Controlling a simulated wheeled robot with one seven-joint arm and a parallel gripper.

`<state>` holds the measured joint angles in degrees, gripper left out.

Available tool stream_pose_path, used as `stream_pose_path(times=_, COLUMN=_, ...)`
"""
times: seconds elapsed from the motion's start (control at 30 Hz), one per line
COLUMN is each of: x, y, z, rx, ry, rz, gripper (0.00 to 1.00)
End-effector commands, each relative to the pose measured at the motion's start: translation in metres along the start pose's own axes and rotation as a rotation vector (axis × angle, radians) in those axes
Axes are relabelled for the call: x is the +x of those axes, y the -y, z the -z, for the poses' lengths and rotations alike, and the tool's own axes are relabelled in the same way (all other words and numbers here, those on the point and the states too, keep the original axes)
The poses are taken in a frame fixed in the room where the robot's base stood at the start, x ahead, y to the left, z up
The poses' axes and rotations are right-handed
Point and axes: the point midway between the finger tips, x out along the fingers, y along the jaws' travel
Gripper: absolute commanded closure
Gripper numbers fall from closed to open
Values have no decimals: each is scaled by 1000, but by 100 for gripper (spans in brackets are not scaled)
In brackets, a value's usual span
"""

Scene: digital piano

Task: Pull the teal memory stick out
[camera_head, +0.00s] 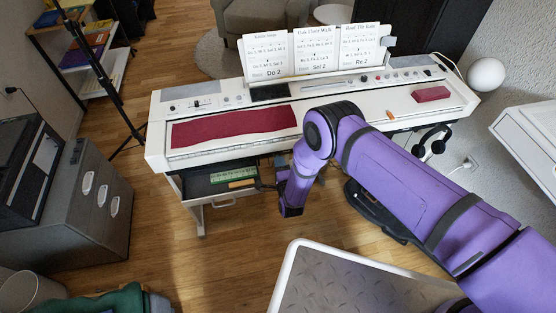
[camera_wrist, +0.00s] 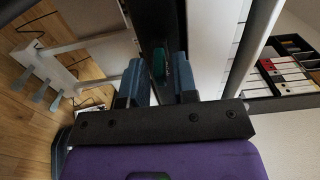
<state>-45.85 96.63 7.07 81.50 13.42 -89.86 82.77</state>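The teal memory stick (camera_wrist: 159,63) sticks out of a dark panel of the piano in the wrist view. My gripper (camera_wrist: 158,72) is open, with its two blue-grey fingers one on each side of the stick. A gap seems to show between the stick and each finger. The stick's inner end is hidden in the panel. In the head view, my gripper (camera_head: 264,186) is partly visible at the front underside of the white digital piano (camera_head: 235,100), and I cannot make out the stick there.
An open drawer (camera_head: 222,200) with a green item sits under the piano, left of my gripper. A dark red cloth (camera_head: 235,126) and a red box (camera_head: 431,94) lie on the piano. Song sheets (camera_head: 316,48) stand behind. A grey cabinet (camera_head: 85,205) is at left.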

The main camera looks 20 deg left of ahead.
Motion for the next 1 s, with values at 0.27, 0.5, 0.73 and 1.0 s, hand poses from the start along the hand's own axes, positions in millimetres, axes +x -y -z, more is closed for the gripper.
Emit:
stream_pose_path(times=0.27, x=0, y=0, z=0, rx=0, ry=0, rz=0, gripper=100)
stream_pose_path(times=0.5, x=-1, y=0, z=1, rx=-1, ry=0, rz=0, gripper=100)
stream_pose_path(times=0.73, x=-5, y=0, z=1, rx=-1, ry=0, rz=0, gripper=100)
stream_pose_path(times=1.0, x=-9, y=0, z=1, rx=-1, ry=0, rz=0, gripper=100)
